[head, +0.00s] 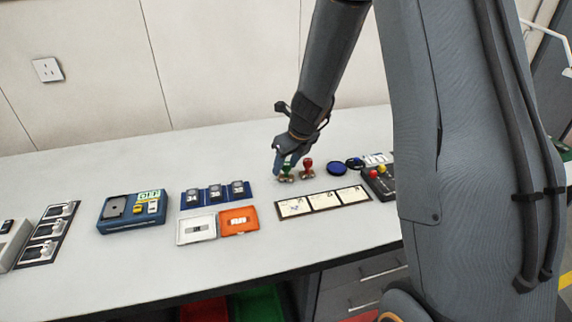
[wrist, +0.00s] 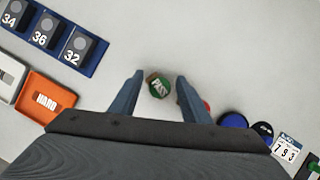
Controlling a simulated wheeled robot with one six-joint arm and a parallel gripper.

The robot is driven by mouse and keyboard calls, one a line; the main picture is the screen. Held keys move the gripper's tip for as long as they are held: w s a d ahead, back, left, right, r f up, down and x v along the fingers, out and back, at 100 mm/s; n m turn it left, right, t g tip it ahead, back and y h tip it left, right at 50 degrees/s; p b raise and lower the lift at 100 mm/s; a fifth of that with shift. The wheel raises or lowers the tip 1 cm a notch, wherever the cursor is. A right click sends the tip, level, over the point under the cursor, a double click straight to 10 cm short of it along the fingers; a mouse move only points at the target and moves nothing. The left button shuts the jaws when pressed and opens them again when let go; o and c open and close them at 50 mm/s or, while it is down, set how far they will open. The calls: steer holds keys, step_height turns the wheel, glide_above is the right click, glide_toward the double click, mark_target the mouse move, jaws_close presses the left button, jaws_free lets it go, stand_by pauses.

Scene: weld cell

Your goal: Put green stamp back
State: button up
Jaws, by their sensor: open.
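The green stamp (head: 287,173) stands on the table near its back middle, partly hidden by my gripper in the head view. In the wrist view its round green top (wrist: 158,86), with white lettering that seems to read PASS, lies between the two fingers. My gripper (wrist: 160,78) is open, pointing down over the stamp, with a gap showing on both sides. A red stamp (head: 307,168) stands just right of the green one; only a sliver of it (wrist: 207,105) shows past the right finger in the wrist view.
A strip of cards (head: 323,202) lies in front of the stamps. A round blue pad (head: 337,168) and a dark button box (head: 378,183) are to the right. A blue rack (head: 215,196), white tray (head: 196,229) and orange tray (head: 239,221) are to the left.

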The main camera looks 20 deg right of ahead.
steer(key=p+v, duration=0.1)
steer(key=v, duration=1)
steer(key=s+a+n+g+h, duration=0.1)
steer(key=s+n, duration=0.9)
steer(key=n, duration=0.5)
steer(key=s+f+n+g, duration=0.1)
steer(key=s+n, duration=1)
steer(key=n, duration=0.5)
steer(key=shift+a+f+n+g+h, duration=0.15)
steer(key=shift+a+n+g+h, duration=0.15)
steer(key=shift+a+h, duration=0.1)
steer(key=shift+s, duration=0.1)
steer(key=shift+f+b, duration=0.65)
steer(key=shift+f, duration=0.3)
